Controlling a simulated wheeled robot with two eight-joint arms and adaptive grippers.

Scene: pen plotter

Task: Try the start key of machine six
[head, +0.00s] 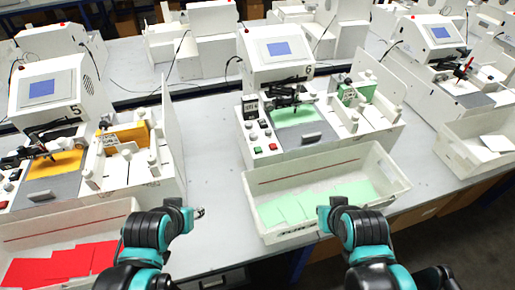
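Machine six (290,85), a white plotter with a blue screen and a "6" on its side, stands in the middle of the bench. Its small control panel at the front left has knobs, a green key (257,150) and a red key (272,146). No lettering on the keys is readable. A light green sheet lies under its pen carriage. My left gripper (200,212) is over the bare bench, left of and nearer than the machine. My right gripper (323,214) is over the front bin. Both are apart from the keys, and their finger openings are too small to make out.
A white bin (397,186) with light green sheets stands in front of machine six. Machine five (45,90) and a bin with red sheets (70,265) are at left. Another plotter (440,60) stands at right. Bare bench (215,170) lies between machines five and six.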

